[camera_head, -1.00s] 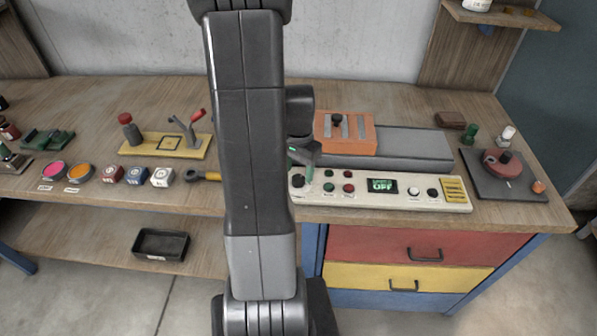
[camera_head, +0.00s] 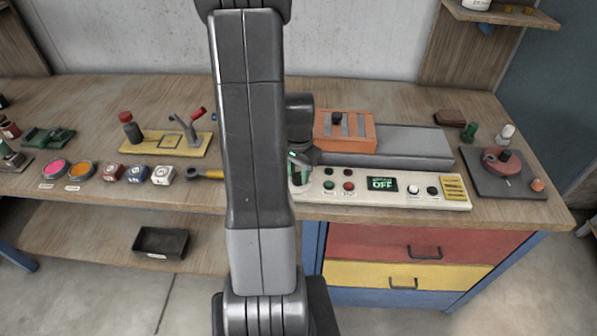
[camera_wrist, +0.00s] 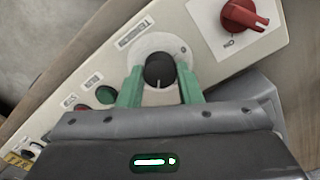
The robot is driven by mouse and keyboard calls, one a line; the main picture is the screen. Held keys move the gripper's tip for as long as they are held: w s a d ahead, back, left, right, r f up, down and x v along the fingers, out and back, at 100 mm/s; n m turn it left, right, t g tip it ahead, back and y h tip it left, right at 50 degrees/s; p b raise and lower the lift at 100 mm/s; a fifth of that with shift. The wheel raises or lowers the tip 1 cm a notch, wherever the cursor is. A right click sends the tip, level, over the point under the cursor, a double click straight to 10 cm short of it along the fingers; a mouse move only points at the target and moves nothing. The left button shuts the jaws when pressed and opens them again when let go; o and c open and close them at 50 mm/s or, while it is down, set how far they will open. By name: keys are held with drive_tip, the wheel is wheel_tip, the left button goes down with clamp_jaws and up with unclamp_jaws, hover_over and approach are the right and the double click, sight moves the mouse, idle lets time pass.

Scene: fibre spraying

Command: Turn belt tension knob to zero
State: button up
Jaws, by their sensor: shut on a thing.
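The black tension knob (camera_wrist: 159,68) sits on a round pale dial on the cream control panel (camera_wrist: 95,65), with a white pointer line facing the bottom of the wrist view. My gripper (camera_wrist: 161,80) has its green fingers on both sides of the knob and is shut on it. In the head view my gripper (camera_head: 300,172) is over the panel's left end (camera_head: 323,199), beside my arm, and hides the knob.
A red rotary switch (camera_wrist: 243,14) is close to the knob. Green (camera_head: 329,184) and red (camera_head: 348,186) buttons and a display reading OFF (camera_head: 382,184) are to the right. An orange block (camera_head: 345,145) and the grey conveyor (camera_head: 410,146) stand behind the panel.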

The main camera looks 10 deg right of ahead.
drive_tip(key=shift+n, duration=0.3)
drive_tip(key=n+b, duration=0.1)
drive_tip(key=n, duration=0.1)
drive_tip(key=shift+n, duration=0.3)
drive_tip(key=n+b, duration=0.2)
drive_tip(key=n, duration=0.2)
drive_tip(key=shift+n, duration=0.3)
drive_tip(key=n+b, duration=0.1)
drive_tip(key=n, duration=0.2)
drive_tip(key=shift+n, duration=0.3)
drive_tip(key=n, duration=0.3)
drive_tip(key=shift+w+n+b, duration=0.1)
drive_tip(key=shift+n+b, duration=0.2)
drive_tip(key=n+b, duration=0.1)
drive_tip(key=n, duration=1)
drive_tip(key=shift+n+b, duration=0.3)
drive_tip(key=shift+n, duration=0.1)
drive_tip(key=shift+r, duration=0.1)
drive_tip(key=o, duration=1)
